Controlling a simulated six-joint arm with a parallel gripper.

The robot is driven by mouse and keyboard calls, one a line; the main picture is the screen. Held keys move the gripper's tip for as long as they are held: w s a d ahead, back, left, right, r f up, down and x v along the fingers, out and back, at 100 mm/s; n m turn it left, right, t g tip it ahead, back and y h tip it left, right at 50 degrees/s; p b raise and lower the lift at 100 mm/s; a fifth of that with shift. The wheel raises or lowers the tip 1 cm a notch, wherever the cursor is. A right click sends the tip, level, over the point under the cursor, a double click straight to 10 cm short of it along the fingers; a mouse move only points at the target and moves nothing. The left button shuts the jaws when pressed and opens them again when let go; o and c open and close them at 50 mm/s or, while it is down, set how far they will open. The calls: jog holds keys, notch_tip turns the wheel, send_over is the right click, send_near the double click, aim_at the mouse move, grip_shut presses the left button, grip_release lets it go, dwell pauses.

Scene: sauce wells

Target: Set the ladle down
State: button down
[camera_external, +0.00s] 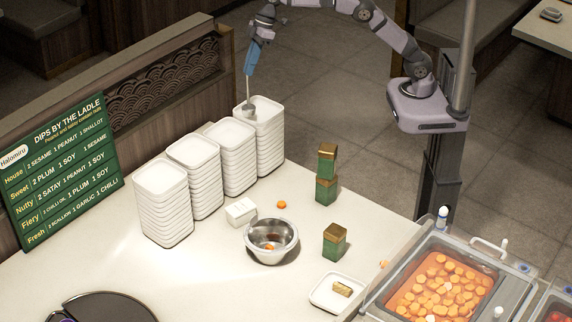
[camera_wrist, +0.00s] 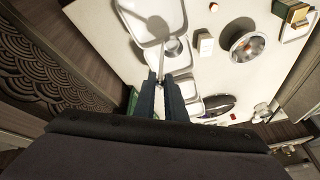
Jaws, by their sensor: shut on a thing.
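My gripper (camera_external: 249,72) points down above the rearmost stack of white dishes (camera_external: 270,145). It is shut on the ladle (camera_external: 248,90), whose thin metal shaft hangs down from the blue fingers. The ladle's bowl is at the top dish of that stack; I cannot tell whether it touches the dish. In the wrist view the fingers (camera_wrist: 161,80) close around the shaft, and the ladle (camera_wrist: 160,30) reaches to the bowl over a white dish (camera_wrist: 135,10).
More dish stacks (camera_external: 165,205) line the partition beside the green menu board (camera_external: 65,170). A steel bowl (camera_external: 271,240), a white block (camera_external: 240,211), green and gold blocks (camera_external: 335,242) and a small dish (camera_external: 325,302) stand on the counter. A pan of orange pieces (camera_external: 445,288) is at right.

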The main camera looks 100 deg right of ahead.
jog(key=s+a+f+n+y+b, duration=0.1)
jog(key=s+a+f+n+b, duration=0.15)
jog(key=s+a, duration=0.4)
jog(key=s+f+m+h+b, duration=0.2)
jog(key=s+f+m, duration=0.5)
jog(key=f, duration=0.6)
jog(key=shift+s+f+t+h+b, duration=0.3)
jog(key=shift+s+f+b, duration=0.1)
jog(key=shift+s, duration=0.4)
notch_tip(320, 180, down, 10)
jog(key=p, duration=0.2)
jog(key=shift+f, duration=0.15)
jog(key=c, duration=1.8)
grip_release()
